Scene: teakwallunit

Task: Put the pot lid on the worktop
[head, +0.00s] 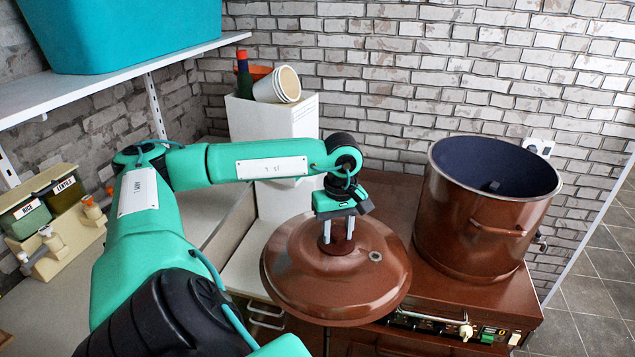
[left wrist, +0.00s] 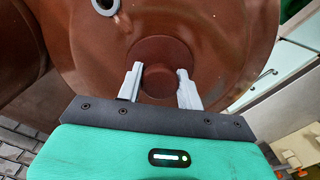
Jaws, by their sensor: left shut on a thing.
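The pot lid (head: 315,278) is brown and round, with a knob on top and a small metal-ringed hole. My left gripper (head: 338,235) is shut on the lid's knob and holds the lid slightly tilted, left of the pot. In the left wrist view the lid (left wrist: 225,60) fills most of the picture, and the fingers of the left gripper (left wrist: 160,85) stand on both sides of the knob. The pale worktop (head: 245,262) shows left of the lid. The lid hides part of what is below it. My right gripper is not in view.
A large open brown pot (head: 470,235) stands on the brown stove (head: 455,300) at right. A white box (head: 270,125) with cups and a bottle stands behind the arm. A shelf (head: 110,75) with a teal bin overhangs at upper left. Jars (head: 60,205) stand at left.

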